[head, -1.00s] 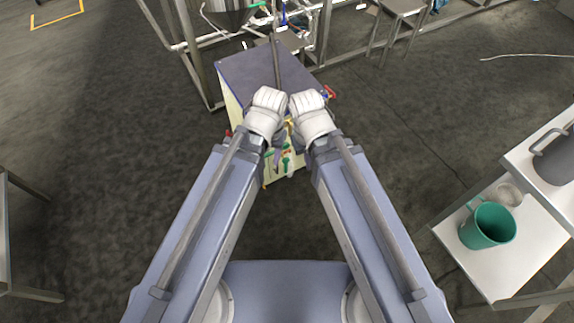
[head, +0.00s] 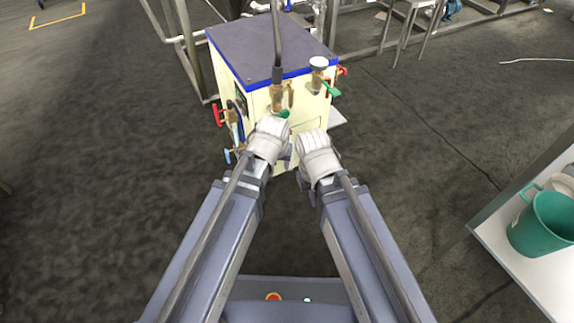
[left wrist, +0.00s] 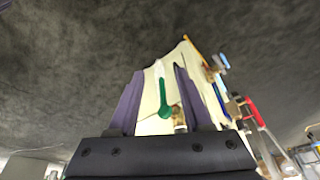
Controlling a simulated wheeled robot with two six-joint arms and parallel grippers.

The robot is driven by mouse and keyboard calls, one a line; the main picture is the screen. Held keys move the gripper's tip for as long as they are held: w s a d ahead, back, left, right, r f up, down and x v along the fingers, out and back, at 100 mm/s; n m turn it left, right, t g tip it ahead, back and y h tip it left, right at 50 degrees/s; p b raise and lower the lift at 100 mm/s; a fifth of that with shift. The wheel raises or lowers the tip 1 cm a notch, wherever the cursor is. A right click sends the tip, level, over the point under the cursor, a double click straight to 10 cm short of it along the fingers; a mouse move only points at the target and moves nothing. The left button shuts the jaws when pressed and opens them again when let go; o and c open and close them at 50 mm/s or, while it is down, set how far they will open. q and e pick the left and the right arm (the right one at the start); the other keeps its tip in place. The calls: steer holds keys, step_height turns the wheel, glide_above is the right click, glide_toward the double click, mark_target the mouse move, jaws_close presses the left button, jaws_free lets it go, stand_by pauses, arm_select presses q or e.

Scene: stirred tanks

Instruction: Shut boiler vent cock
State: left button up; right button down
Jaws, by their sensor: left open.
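The boiler is a cream box (head: 297,112) with a dark, blue-edged top. A brass cock with a green lever (head: 282,113) sits on its front face below a dark upright pipe. Another green-levered cock (head: 330,88) is near the front right corner, by a round pale fitting. I cannot tell which is the vent cock. My left gripper (head: 269,140) is in front of the boiler. In the left wrist view it is open (left wrist: 160,75), and a green lever (left wrist: 162,98) shows between its fingers; contact cannot be told. My right gripper (head: 318,154) is beside it, fingers hidden.
Red handles (head: 217,115) and a blue handle (head: 228,156) stick out on the boiler's left. A metal frame (head: 190,50) stands behind. A shelf (head: 490,235) with a green jug (head: 543,224) is at the right.

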arm_select(q)
step_height(320, 180, down, 8)
steer(key=w+t+b, duration=0.1)
steer(key=b, duration=0.5)
steer(key=shift+w+d, duration=0.35)
steer(key=shift+w, duration=0.05)
arm_select(e)
step_height(320, 180, down, 8)
steer(key=shift+s+d+f, duration=0.25)
steer(key=shift+d, duration=0.05)
